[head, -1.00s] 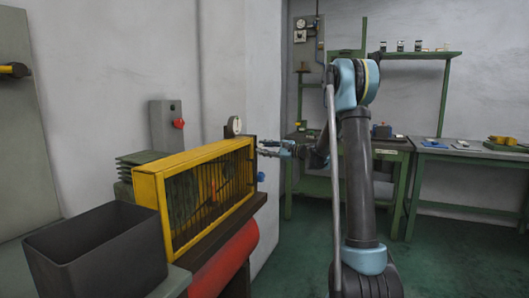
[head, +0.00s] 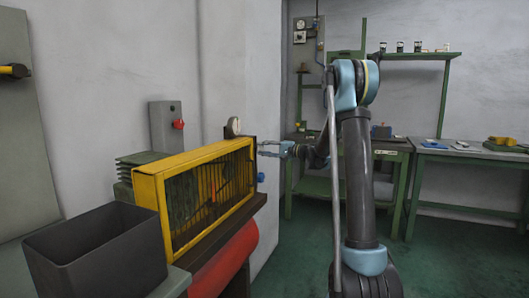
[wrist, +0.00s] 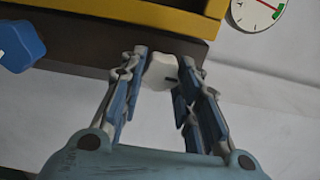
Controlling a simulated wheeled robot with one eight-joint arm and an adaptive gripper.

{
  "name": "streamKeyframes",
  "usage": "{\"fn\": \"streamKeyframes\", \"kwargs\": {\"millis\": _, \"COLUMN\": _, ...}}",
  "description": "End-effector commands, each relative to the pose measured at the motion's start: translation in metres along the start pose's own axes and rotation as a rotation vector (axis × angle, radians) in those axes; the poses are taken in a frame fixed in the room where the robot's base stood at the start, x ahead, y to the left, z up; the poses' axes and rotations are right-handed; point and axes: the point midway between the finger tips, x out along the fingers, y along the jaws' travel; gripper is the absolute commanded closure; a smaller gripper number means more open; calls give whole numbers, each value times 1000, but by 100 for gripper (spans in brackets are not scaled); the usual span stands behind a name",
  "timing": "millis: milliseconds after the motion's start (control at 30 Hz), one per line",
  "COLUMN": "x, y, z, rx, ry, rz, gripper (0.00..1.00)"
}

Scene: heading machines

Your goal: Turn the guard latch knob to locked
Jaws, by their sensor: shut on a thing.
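The guard latch knob (wrist: 160,72) is a pale, off-white knob on the dark end plate (wrist: 100,50) below the yellow guard frame. A short dark mark shows on its right side in the wrist view. My gripper (wrist: 162,75) has its two fingers on either side of the knob and is shut on it. In the head view my gripper (head: 268,149) reaches the right end of the yellow guard (head: 190,160); the knob is too small to make out there. No lock labels can be read.
A blue knob (wrist: 18,45) sits left of my fingers, and shows in the head view (head: 261,177). A dial gauge (wrist: 258,10) is at upper right. A black bin (head: 100,262) and a grey box with a red button (head: 178,124) stand left. Green benches (head: 440,150) are behind.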

Motion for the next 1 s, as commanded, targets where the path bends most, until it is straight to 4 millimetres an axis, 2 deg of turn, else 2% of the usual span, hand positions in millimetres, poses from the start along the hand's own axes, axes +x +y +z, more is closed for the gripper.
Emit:
{"fn": "streamKeyframes", "kwargs": {"millis": 567, "x": -1, "y": 2, "z": 1, "rx": -38, "ry": -1, "rz": 5, "gripper": 94}}
{"fn": "streamKeyframes", "kwargs": {"millis": 600, "x": -1, "y": 2, "z": 1, "rx": -38, "ry": -1, "rz": 6, "gripper": 68}}
{"fn": "streamKeyframes", "kwargs": {"millis": 700, "x": -1, "y": 2, "z": 1, "rx": -37, "ry": -1, "rz": 5, "gripper": 48}}
{"fn": "streamKeyframes", "kwargs": {"millis": 1000, "x": -1, "y": 1, "z": 0, "rx": -36, "ry": 0, "rz": 3, "gripper": 48}}
